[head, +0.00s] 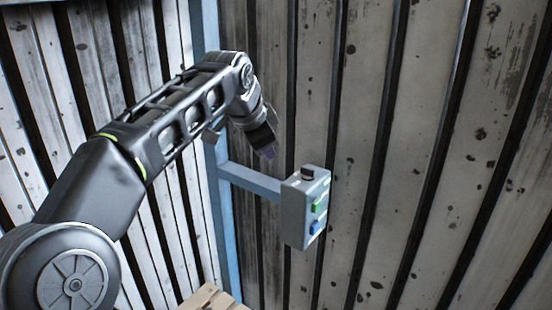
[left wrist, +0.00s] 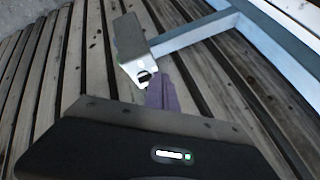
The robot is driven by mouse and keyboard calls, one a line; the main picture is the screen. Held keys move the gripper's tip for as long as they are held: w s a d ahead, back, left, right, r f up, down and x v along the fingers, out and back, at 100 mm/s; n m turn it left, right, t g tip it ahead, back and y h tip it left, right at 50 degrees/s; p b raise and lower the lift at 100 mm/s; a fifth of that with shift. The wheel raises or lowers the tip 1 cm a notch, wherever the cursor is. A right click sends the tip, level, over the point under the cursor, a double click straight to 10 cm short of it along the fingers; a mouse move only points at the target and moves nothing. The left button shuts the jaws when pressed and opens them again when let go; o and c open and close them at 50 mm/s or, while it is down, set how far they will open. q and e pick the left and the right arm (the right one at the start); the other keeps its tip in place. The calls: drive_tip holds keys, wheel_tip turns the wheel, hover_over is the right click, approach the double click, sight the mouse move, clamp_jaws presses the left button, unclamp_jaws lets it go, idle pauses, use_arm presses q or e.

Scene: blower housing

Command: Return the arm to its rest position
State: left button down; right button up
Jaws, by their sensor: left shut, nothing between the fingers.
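My left arm reaches in from the left in the head view and is extended toward the wall. Its gripper (head: 268,152) points down, above and to the left of a grey control box (head: 299,222), and looks apart from it. In the left wrist view the shut purple-grey fingers (left wrist: 160,93) show with nothing between them, close to the box (left wrist: 128,42) in the picture. The box has a dark knob (head: 308,172) on top, a green button (head: 320,201) and a blue button (head: 315,226) on its front. My right gripper is not in view.
The box is mounted on a blue-grey bracket (head: 250,182) from a blue post (head: 222,220). Walls of worn vertical boards (head: 420,150) stand behind and to the left. A light wooden piece (head: 208,297) shows at the bottom edge. The space right of the box is clear.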

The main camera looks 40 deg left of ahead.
use_arm(q)
drive_tip(key=shift+s+r, duration=0.1)
drive_tip(key=shift+s, duration=0.05)
idle(0.5)
